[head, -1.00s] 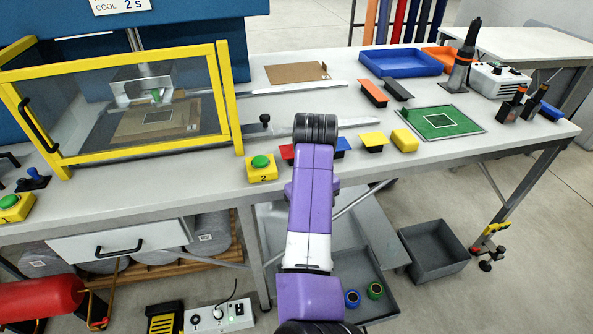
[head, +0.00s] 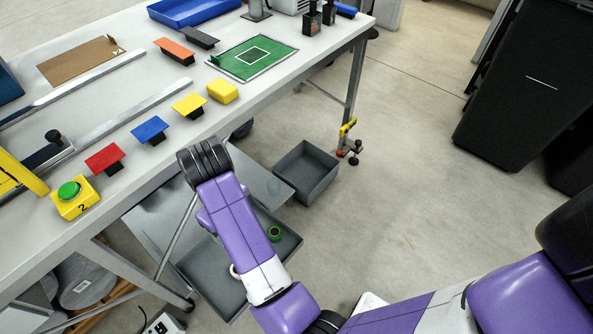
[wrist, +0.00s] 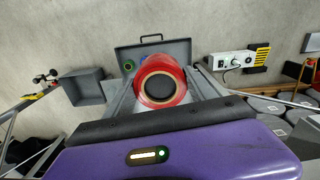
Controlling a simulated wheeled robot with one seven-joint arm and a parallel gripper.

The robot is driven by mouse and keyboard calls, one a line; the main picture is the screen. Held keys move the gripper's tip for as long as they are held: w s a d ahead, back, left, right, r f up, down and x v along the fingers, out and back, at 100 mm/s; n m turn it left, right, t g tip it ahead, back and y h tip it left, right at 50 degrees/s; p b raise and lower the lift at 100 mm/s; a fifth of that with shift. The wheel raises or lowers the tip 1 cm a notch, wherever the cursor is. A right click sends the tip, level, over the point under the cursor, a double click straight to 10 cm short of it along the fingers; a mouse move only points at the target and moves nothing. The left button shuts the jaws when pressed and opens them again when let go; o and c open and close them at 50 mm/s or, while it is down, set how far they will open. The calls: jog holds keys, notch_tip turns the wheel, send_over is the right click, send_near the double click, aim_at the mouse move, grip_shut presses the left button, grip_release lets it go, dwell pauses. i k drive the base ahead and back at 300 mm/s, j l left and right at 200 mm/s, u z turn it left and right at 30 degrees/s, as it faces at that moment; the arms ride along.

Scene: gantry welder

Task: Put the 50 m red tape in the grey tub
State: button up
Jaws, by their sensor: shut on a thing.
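The red tape (wrist: 160,82) is a thick roll with a dark round core. It shows large in the wrist view, between the fingers of my gripper (wrist: 162,74), which is shut on it. In the head view my arm hides both gripper and tape. The grey tub (head: 305,172) is an empty, open, square box on the floor, right of the bench's lower shelf. It also shows at the left of the wrist view (wrist: 84,86), apart from the tape.
A grey open tray (head: 283,243) under the bench holds a green roll (head: 274,233); my arm hides part of it. A bench leg with a yellow clamp (head: 347,128) stands beside the tub. Floor right of the tub is clear up to a black bin (head: 520,100).

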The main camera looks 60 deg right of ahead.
aim_at(309, 190)
jog(key=i+l+u, duration=0.1)
jog(key=l+u, duration=0.25)
jog(key=l, duration=0.9)
jog(key=k+l+u, duration=0.1)
jog(key=l+u, duration=0.2)
jog(key=l, duration=0.95)
